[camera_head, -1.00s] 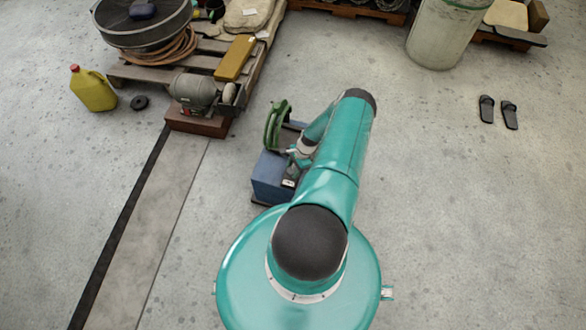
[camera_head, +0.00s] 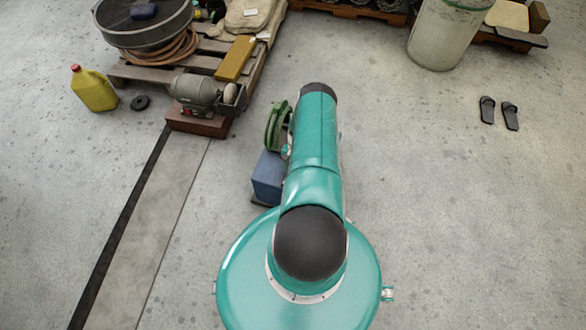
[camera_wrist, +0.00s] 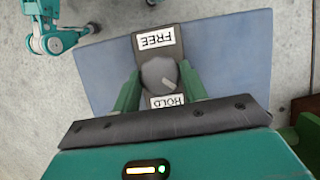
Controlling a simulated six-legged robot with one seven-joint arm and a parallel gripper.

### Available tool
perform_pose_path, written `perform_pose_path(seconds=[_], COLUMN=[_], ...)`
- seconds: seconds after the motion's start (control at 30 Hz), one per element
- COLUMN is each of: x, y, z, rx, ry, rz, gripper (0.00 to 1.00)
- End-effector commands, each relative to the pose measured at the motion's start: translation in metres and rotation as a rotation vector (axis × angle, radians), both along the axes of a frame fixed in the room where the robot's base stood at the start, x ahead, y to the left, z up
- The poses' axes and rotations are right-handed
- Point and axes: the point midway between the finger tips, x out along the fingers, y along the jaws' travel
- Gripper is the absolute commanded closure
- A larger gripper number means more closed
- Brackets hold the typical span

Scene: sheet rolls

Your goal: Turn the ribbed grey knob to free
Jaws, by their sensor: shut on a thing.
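The ribbed grey knob (camera_wrist: 157,72) sits on a dark plate on the blue box, in the middle of the wrist view. The FREE label (camera_wrist: 160,41) is above it and the HOLD label (camera_wrist: 167,101) below, both upside down. The knob's pale mark points to the lower right, nearer HOLD than FREE. My gripper (camera_wrist: 160,78) is shut on the knob, one green finger on each side. In the head view the blue box (camera_head: 268,178) shows left of my arm, which hides the knob and gripper.
A green curved part (camera_head: 275,127) stands at the box's far end. A bench grinder (camera_head: 195,92) on a brown block is to the left, near a loaded pallet (camera_head: 150,74). A yellow jug (camera_head: 93,90) stands further left. The floor right of my arm is clear up to the sandals (camera_head: 498,112).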

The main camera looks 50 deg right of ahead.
Motion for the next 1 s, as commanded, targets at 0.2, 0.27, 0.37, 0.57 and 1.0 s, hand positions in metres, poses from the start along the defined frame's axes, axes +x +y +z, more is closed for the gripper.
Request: perform_pose_path(seconds=[0.2, 0.27, 0.37, 0.57, 1.0], x=[0.0027, 0.0028, 0.0033, 0.0042, 0.0054], y=[-0.0001, -0.0001, 0.0003, 0.001, 0.0037], z=[0.0004, 0.0005, 0.0005, 0.0006, 0.0003], rx=[-0.003, -0.003, -0.004, -0.004, -0.004], ry=[-0.001, 0.001, 0.0, -0.001, -0.001], rz=[0.21, 0.267, 0.362, 0.551, 0.971], gripper=[0.8, 0.8, 0.8, 0.8, 0.8])
